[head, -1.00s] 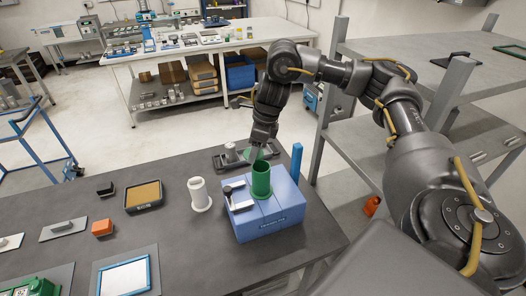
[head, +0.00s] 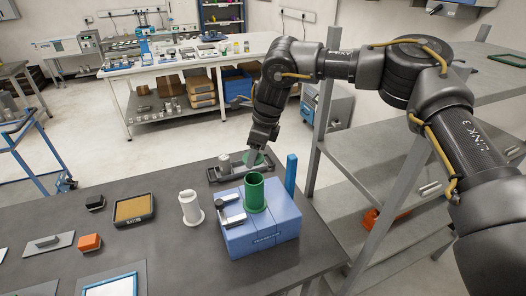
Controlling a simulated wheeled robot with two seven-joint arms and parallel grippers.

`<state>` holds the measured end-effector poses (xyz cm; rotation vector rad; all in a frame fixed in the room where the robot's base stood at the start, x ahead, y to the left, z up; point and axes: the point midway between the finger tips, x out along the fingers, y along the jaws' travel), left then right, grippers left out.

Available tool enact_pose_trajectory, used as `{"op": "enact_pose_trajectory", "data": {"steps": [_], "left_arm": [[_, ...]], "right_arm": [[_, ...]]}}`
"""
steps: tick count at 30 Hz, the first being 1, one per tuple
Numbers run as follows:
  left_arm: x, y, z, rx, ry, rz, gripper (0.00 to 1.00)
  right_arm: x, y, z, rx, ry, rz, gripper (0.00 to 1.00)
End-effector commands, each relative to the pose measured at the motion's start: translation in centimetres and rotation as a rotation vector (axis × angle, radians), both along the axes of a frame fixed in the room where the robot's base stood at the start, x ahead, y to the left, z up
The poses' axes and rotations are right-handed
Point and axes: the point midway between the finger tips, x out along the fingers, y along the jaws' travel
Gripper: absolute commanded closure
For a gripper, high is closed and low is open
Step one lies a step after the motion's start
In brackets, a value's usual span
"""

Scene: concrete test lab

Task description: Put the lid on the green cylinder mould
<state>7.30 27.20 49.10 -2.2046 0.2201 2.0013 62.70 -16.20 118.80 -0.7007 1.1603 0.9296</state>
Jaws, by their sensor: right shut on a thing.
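The green cylinder mould (head: 254,191) stands upright on a blue block (head: 262,229), and its top looks open. My right gripper (head: 253,162) is just behind and above the mould's rim, pointing down. It is shut on the green lid (head: 246,158), a disc partly hidden by the fingers. The lid is apart from the mould's top in the picture, in front of a dark tray (head: 215,174). Its exact height is hard to tell. My left gripper is not in view.
A white cylinder (head: 189,206) stands left of the blue block, and a grey clamp-like part (head: 230,208) lies on the block. A blue post (head: 291,175) rises at the right. A tan-filled tray (head: 134,207) and orange block (head: 89,242) lie further left. Grey shelving (head: 365,150) stands at the right.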

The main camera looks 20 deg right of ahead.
Motion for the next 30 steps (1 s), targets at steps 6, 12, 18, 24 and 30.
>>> {"op": "enact_pose_trajectory", "data": {"steps": [6, 12, 18, 24, 30], "left_arm": [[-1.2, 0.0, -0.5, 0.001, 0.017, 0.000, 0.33], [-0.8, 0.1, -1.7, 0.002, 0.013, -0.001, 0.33], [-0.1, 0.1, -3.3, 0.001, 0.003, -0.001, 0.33], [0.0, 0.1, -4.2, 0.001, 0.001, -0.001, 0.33], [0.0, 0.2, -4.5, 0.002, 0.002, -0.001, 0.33]], "right_arm": [[-0.1, -0.2, -0.5, 0.000, 0.001, -0.004, 0.66], [-0.1, -0.4, -1.9, 0.000, 0.001, -0.006, 0.66], [-0.1, -0.3, -3.9, 0.000, 0.001, -0.006, 0.66], [-0.1, -0.3, -5.6, 0.001, 0.001, -0.006, 0.66], [-0.1, -0.3, -6.4, 0.000, 0.001, -0.006, 0.66]]}}
